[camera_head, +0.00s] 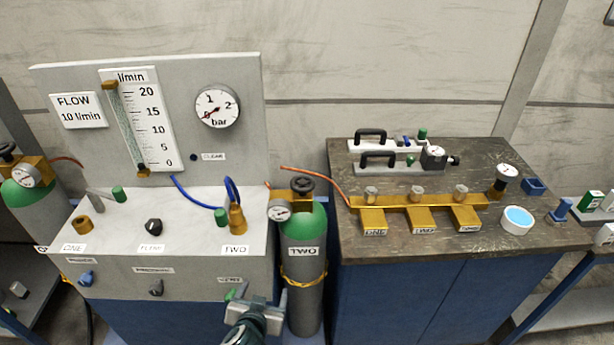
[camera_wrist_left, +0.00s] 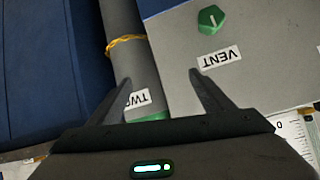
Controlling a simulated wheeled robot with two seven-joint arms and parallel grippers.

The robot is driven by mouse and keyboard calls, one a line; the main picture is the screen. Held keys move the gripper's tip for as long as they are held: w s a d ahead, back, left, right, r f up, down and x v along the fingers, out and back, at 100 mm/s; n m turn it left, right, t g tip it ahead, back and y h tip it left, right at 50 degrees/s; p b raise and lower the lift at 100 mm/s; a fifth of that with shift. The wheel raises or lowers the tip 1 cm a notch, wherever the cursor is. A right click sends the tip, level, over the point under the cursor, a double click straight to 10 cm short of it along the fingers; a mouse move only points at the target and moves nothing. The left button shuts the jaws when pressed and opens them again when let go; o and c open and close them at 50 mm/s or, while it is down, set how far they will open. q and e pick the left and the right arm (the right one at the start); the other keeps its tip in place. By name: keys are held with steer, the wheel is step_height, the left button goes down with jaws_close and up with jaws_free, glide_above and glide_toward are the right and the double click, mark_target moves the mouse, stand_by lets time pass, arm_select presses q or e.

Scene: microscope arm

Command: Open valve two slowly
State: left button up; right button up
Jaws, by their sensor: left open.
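A grey cylinder labelled TWO (camera_head: 304,268) with a green shoulder stands between the bench panel and the cabinet. A dark round handwheel (camera_head: 302,185) tops its brass valve, which carries a gauge (camera_head: 279,210). My left gripper (camera_head: 257,302) is open and empty, low in front of the panel's right end, below and left of that handwheel. In the left wrist view my left gripper (camera_wrist_left: 160,78) shows its fingers apart, with the cylinder's TWO label (camera_wrist_left: 138,98) and the green VENT knob (camera_wrist_left: 211,19) beyond. The handwheel is outside that view. My right gripper is not in view.
The grey panel (camera_head: 200,258) carries a flow tube, a bar gauge (camera_head: 217,106) and several knobs. A brass manifold (camera_head: 418,203) with labelled blocks, including another TWO, lies on the cabinet. An orange hose (camera_head: 318,176) runs behind the handwheel. A yellow strap (camera_head: 303,280) circles the cylinder.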

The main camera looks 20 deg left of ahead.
arm_select(q)
steer(key=w+d+r+t, duration=0.1)
steer(key=w+r+t, duration=0.1)
steer(key=r, duration=0.4)
steer(key=w+d+r+t+h, duration=0.1)
steer(key=w+d+r+t, duration=0.1)
steer(key=w+r, duration=0.2)
steer(key=w+d+r+t, duration=0.2)
steer(key=w+r+t, duration=0.1)
steer(key=r, duration=0.6)
steer(key=shift+w+r, duration=0.3)
steer(key=shift+r, duration=0.1)
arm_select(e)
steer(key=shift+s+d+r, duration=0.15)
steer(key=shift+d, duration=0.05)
arm_select(q)
steer(key=shift+d, duration=0.1)
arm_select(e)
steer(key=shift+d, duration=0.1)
arm_select(q)
steer(key=p, duration=0.5)
glide_toward(305, 175)
steer(key=w, duration=0.8)
steer(key=shift+w+a, duration=0.15)
steer(key=shift+a, duration=0.2)
steer(key=shift+w+f+p, duration=0.1)
steer(key=shift+w+p, duration=0.25)
steer(key=shift+w, duration=0.65)
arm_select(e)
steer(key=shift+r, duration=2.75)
